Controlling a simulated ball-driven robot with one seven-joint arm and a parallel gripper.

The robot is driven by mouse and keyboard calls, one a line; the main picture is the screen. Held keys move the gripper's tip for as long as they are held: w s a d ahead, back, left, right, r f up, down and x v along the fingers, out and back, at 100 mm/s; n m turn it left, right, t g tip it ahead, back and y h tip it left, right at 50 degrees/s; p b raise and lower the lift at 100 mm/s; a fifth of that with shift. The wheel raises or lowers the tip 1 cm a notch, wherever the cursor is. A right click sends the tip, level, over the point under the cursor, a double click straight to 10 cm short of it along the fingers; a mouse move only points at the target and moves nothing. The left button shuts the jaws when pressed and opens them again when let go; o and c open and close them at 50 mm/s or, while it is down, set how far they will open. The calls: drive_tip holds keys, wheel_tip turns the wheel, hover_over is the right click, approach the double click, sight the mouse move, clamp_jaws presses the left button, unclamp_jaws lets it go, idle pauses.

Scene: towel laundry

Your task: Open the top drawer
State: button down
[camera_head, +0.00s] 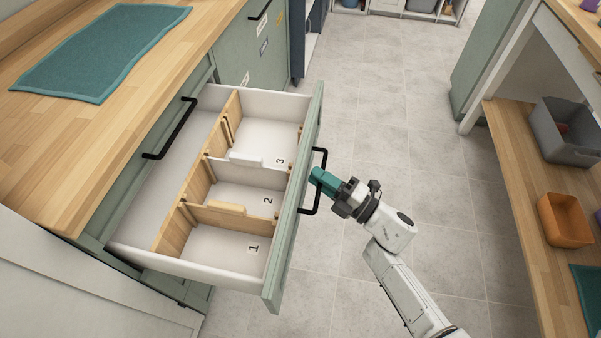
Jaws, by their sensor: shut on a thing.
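The top drawer (293,215) is a green-fronted drawer, pulled well out from under the wooden counter. Its inside is white, with wooden dividers and compartments labelled 1, 2 and 3, which look empty. A black bar handle (322,160) is on its front. My gripper (317,178) reaches in from the right and is shut on this handle near its middle. The gripper's teal tips hide part of the handle.
A teal towel (103,51) lies flat on the wooden counter (62,157). Another black handle (171,128) shows beside the open drawer. At the right, a wooden shelf (510,150) holds a grey bin (568,145) and an orange bin (565,219). Tiled floor (400,115) lies clear between.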

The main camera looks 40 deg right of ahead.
drive_tip(key=shift+s+d+f, duration=0.1)
drive_tip(key=shift+s+d, duration=0.55)
drive_tip(key=shift+s, duration=0.2)
drive_tip(key=shift+s+d, duration=0.6)
drive_tip(key=shift+s, duration=0.25)
drive_tip(key=c, duration=1.4)
unclamp_jaws()
drive_tip(key=shift+c, duration=0.2)
drive_tip(key=b+v, duration=0.1)
drive_tip(key=v, duration=0.9)
drive_tip(key=shift+s, duration=0.35)
drive_tip(key=shift+d+f, duration=0.1)
drive_tip(key=shift+f, duration=0.05)
